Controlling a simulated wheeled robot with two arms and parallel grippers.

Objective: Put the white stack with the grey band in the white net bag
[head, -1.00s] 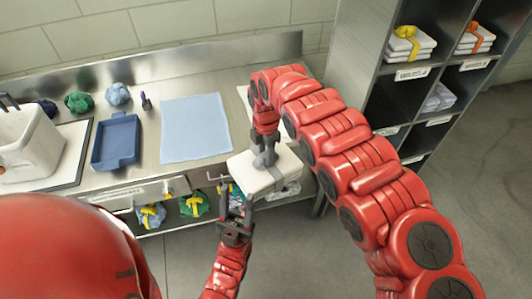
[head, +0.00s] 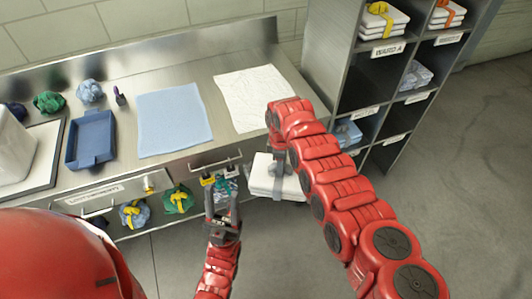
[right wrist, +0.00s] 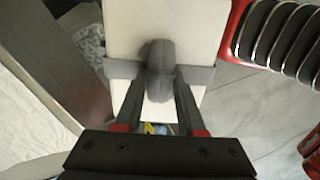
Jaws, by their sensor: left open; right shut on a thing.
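The white stack with the grey band (head: 268,186) hangs from my right gripper (head: 279,165), in front of the counter's front edge. In the right wrist view the white stack (right wrist: 150,22) fills the top middle, and my right gripper (right wrist: 160,88) is shut on the grey knot of its band. My left gripper (head: 221,197) is open under the counter edge, left of the stack, by a rail with yellow and teal clips. A patterned bag (head: 228,184) shows partly behind its fingers. I cannot tell whether this is the white net bag.
A blue bundle (head: 134,214) and a green bundle (head: 178,199), both with yellow ties, sit below the counter edge. A blue tray (head: 92,141), a blue cloth (head: 174,119) and a white cloth (head: 254,97) lie on top. A cubby shelf (head: 352,95) stands at right.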

